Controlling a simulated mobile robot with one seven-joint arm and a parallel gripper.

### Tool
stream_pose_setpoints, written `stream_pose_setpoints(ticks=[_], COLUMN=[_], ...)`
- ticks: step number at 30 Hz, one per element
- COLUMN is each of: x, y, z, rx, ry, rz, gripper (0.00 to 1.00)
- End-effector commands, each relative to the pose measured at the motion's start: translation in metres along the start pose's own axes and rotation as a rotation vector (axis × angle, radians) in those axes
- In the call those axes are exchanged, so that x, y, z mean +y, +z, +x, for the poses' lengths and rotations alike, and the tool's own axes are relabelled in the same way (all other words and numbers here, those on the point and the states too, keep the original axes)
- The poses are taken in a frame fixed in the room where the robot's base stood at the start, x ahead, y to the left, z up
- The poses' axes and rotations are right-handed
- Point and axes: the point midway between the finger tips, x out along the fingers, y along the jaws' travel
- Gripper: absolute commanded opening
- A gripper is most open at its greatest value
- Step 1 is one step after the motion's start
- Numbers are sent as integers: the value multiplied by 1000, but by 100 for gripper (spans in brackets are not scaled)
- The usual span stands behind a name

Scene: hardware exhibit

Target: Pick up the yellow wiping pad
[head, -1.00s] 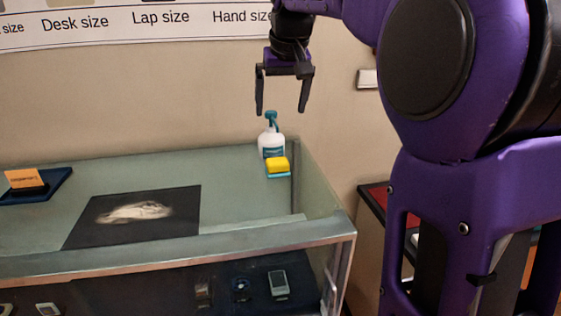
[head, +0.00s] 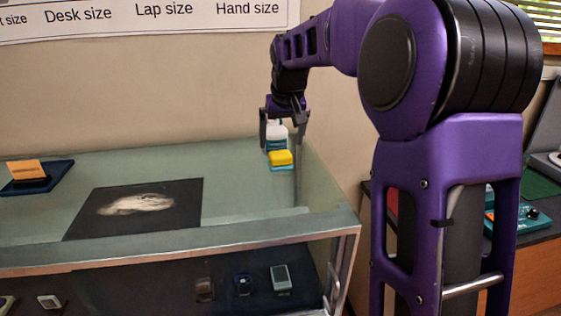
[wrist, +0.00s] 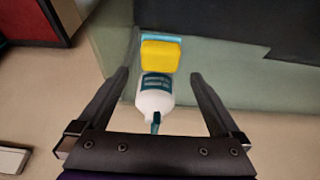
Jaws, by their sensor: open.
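The yellow wiping pad (head: 280,158) lies on a light-blue base on the glass case top, near its right end. It also shows in the wrist view (wrist: 160,57), just beyond the fingertips. A white spray bottle (head: 275,131) with a teal label stands right behind the pad; in the wrist view the bottle (wrist: 155,95) lies between my fingers and the pad. My gripper (head: 282,147) is open and empty, pointing down above the bottle and pad. In the wrist view, my gripper (wrist: 158,72) has its fingers spread to either side of the bottle. The bottle's top is partly hidden by my gripper in the head view.
The glass case (head: 180,253) has a raised metal front edge. A dark mat with a pale picture (head: 135,205) lies on its top, and a blue tray with an orange block (head: 28,172) sits at the left. The wall (head: 180,90) stands close behind.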

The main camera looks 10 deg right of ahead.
Motion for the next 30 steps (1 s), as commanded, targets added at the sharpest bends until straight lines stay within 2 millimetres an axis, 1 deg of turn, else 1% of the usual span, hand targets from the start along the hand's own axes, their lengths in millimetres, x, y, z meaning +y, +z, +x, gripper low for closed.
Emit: stream_pose_setpoints(ticks=[1,3,7,9,14,15,17,21,26,27,28,29,30], x=[0,1,1,0,0,0,1,1,1,1,1,1,1], y=[1,1,0,0,0,0,0,0,0,0,0,0,0], z=[9,20,38,42,42,42,42,42,42,42,42,42,42], rx=[-4,-4,-3,-1,0,0,0,0,0,0,0,0,0], ry=[-1,-1,0,0,0,0,0,0,0,0,0,0,0], rz=[1,1,0,-1,0,0,0,0,0,0,0,0,0], gripper=[100,100,100,100,100,98,87,62,33,26,21,18,10])
